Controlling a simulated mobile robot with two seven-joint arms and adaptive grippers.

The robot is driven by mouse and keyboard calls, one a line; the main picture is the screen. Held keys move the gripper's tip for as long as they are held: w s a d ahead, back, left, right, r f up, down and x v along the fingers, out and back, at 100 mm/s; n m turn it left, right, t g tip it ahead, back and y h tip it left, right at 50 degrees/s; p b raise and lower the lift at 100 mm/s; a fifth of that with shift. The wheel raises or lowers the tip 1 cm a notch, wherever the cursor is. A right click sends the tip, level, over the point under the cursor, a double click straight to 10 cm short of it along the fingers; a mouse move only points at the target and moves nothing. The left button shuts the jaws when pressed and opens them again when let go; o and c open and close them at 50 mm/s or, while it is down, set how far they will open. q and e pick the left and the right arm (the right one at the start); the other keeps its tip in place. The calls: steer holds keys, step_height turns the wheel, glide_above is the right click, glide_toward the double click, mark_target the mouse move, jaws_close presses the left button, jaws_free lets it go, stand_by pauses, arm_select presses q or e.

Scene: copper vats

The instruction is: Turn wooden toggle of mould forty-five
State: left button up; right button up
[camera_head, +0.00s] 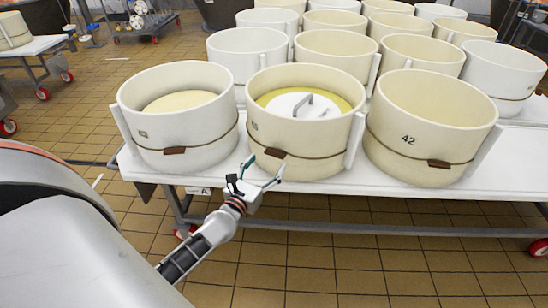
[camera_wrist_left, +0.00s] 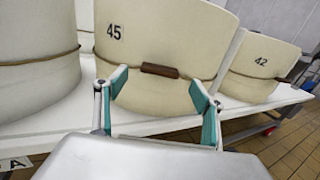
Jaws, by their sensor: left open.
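Mould forty-five (camera_head: 310,150) is the cream round mould in the middle of the front row, and it fills the middle of the left wrist view (camera_wrist_left: 150,35). A cord runs round it and carries a dark wooden toggle (camera_head: 275,153), which lies about level across the mould's front. The toggle also shows in the left wrist view (camera_wrist_left: 159,70), between and beyond my fingertips. My left gripper (camera_head: 264,170) is open and empty in front of the mould, a little below the toggle and apart from it. My right gripper is not in view.
Mould forty-two (camera_head: 425,120) stands right of it and another mould (camera_head: 180,125) left, each with its own cord and toggle. They stand on a white table (camera_head: 330,187) with more moulds behind. The tiled floor (camera_head: 310,270) in front is clear.

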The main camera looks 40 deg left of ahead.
mark_target(273, 155)
arm_select(q)
steer(key=w, duration=0.3)
steer(key=w+a, duration=0.1)
steer(key=w, duration=0.1)
steer(key=shift+w, duration=0.3)
steer(key=c, duration=1.1)
